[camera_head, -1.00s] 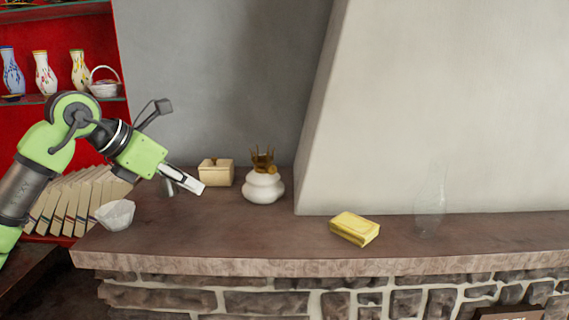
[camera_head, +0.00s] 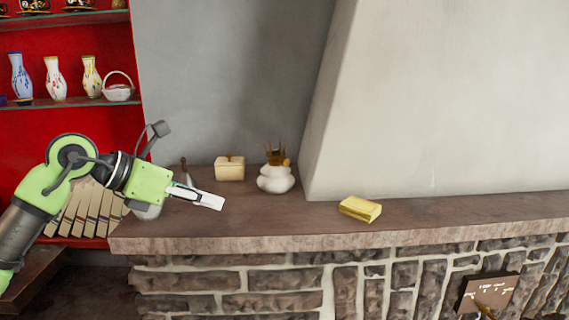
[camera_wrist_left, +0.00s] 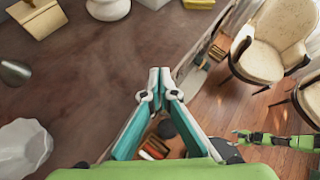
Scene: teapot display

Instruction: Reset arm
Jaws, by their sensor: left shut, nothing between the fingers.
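My left gripper (camera_head: 209,200) reaches in from the left in the head view, over the left part of the brown mantel shelf (camera_head: 330,213). Its fingers are together with nothing between them. In the left wrist view the closed fingertips (camera_wrist_left: 160,76) are in the middle, near the shelf's edge. In the head view the gripper appears in front of a cream lidded box (camera_head: 230,169) and a white round pot (camera_head: 275,180), apart from both. A white faceted bowl (camera_head: 148,211) is partly hidden behind my left arm.
A yellow box (camera_head: 360,209) lies right of the pot. A red shelf unit at the left holds vases (camera_head: 56,79) and a white basket (camera_head: 119,89). Books (camera_head: 85,210) stand below. The wrist view shows cream chairs (camera_wrist_left: 268,50) beyond the shelf edge.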

